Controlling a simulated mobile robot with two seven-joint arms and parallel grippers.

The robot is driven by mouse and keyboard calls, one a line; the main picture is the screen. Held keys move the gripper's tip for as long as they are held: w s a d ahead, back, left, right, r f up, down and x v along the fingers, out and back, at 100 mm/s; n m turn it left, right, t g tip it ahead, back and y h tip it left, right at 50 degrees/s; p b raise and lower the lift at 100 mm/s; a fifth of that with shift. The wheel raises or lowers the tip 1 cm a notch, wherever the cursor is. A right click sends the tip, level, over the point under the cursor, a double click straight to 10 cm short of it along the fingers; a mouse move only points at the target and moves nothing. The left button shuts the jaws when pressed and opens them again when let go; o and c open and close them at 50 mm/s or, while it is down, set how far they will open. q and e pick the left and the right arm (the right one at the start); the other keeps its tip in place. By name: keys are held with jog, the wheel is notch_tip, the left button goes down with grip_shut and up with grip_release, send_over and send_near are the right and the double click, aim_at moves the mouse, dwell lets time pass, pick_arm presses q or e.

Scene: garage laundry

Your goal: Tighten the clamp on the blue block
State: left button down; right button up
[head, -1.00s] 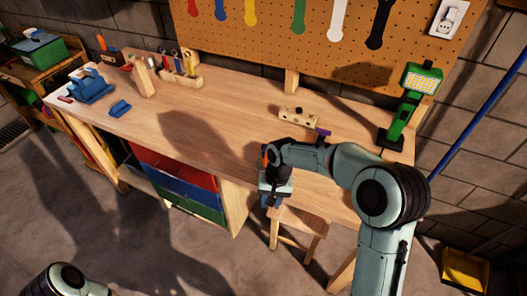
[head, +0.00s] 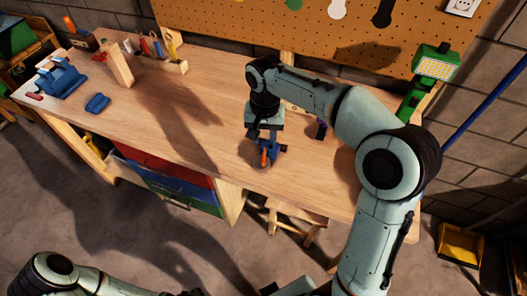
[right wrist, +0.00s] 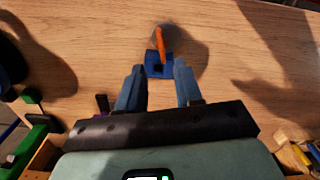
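A small blue block (right wrist: 159,66) with an orange lever (right wrist: 162,42) on it sits on the workbench, seen in the right wrist view. A rounded grey part shows behind the lever. In the head view the orange lever (head: 264,158) is near the bench's front edge, and the block is partly hidden by my gripper. My right gripper (head: 265,142) is above it, pointing down. In the wrist view its two fingers (right wrist: 160,74) are apart, with the block between and just beyond the tips. Contact cannot be told. My left gripper is out of view.
A blue vise (head: 60,78) and a loose blue piece (head: 97,103) lie on the bench's left. A wooden tool holder (head: 168,60) stands behind. A green work lamp (head: 432,68) stands at the right. The bench (head: 170,125) is clear in the middle; a stool (head: 297,215) is below.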

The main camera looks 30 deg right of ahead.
aim_at(264, 155)
jog(key=f, duration=0.8)
jog(key=shift+w+f+b, duration=0.1)
jog(key=shift+w+b, duration=0.1)
jog(key=shift+b, duration=0.15)
jog(key=shift+c, duration=0.3)
grip_shut()
